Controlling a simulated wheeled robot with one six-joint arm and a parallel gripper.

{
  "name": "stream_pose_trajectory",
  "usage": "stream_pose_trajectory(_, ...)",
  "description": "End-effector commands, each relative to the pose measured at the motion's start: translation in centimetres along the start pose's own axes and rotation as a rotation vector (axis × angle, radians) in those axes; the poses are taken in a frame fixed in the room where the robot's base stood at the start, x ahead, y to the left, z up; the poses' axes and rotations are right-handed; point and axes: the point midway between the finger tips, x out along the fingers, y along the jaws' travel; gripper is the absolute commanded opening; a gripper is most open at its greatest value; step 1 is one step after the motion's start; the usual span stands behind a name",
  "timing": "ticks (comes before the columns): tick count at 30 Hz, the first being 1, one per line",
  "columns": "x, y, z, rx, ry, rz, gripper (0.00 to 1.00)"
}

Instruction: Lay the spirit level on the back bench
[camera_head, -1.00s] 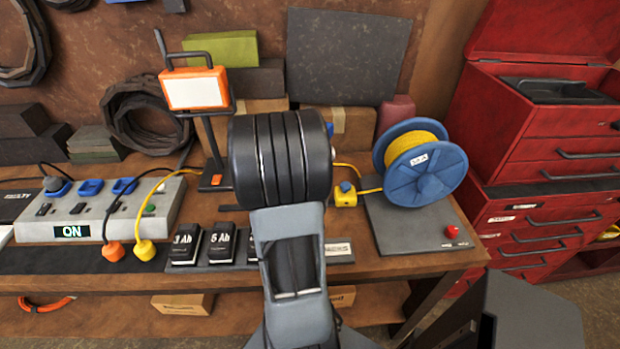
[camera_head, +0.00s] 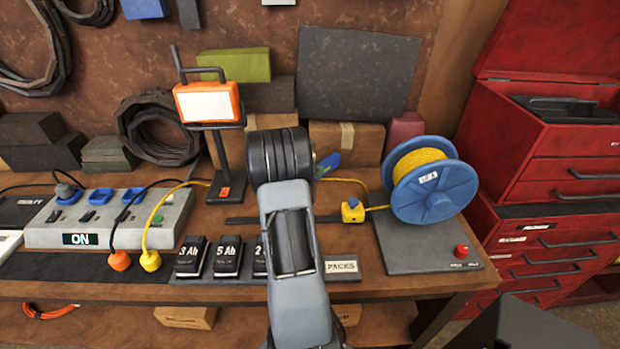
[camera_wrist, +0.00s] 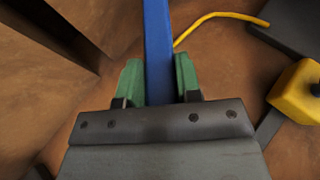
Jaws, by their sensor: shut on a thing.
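The spirit level (camera_wrist: 157,30) is a blue bar running up from between the green fingers of my gripper (camera_wrist: 158,82) in the wrist view. My gripper is shut on it. In the head view my arm hides most of both; a small bit of blue and green shows just right of my wrist (camera_head: 328,164). The back bench (camera_head: 220,213) is a brown wooden top along the back wall, and my gripper is over its middle part. I cannot tell whether the level touches the bench.
A yellow connector (camera_head: 352,211) and a blue cable reel (camera_head: 428,180) stand right of my arm. A work lamp (camera_head: 208,104) stands to the left. Battery packs (camera_head: 228,257) lie in front, and cardboard boxes (camera_head: 352,144) stand behind. A dark strip (camera_head: 250,219) lies on the bench.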

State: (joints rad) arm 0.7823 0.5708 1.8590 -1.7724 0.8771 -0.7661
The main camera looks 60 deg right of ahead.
Motion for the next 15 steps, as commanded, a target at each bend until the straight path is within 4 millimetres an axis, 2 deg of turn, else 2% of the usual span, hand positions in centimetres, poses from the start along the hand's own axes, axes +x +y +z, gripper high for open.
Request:
stream_pose_trajectory(8, 0.5, 1.3, -1.4, 0.0, -0.002, 0.0, 0.03)
stream_pose_trajectory(15, 1.4, 1.7, -3.9, -0.002, 0.0, 0.0, 0.03)
